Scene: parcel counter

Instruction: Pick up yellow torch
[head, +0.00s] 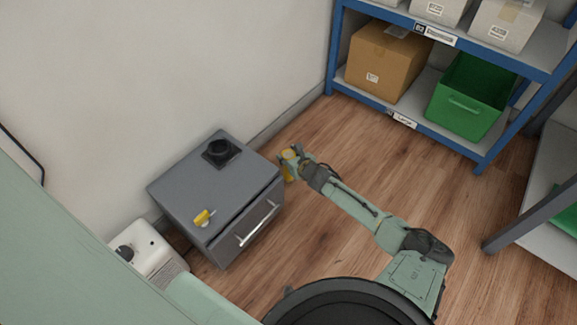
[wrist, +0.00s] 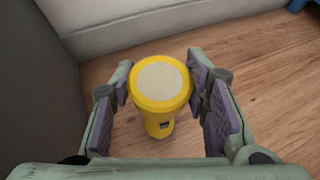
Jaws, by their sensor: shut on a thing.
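The yellow torch (wrist: 160,92) is between the fingers of my gripper (wrist: 163,88) in the wrist view. Its round pale lens faces the camera and its narrower body points away toward the floor. The fingers are closed on the sides of its wide head. In the head view the torch (head: 289,165) shows as a yellow shape at the end of my arm, partly hidden by my gripper (head: 296,158). It is just right of the grey cabinet. I cannot tell from these views whether the torch touches the floor.
The grey drawer cabinet (head: 175,190) carries a black object (head: 220,150) and a small yellow-and-white item (head: 204,217). A white device (head: 150,250) stands left of it. A blue shelf (head: 333,60) holds a cardboard box (head: 384,62) and a green crate (head: 468,98). Wooden floor (head: 400,165) is clear between.

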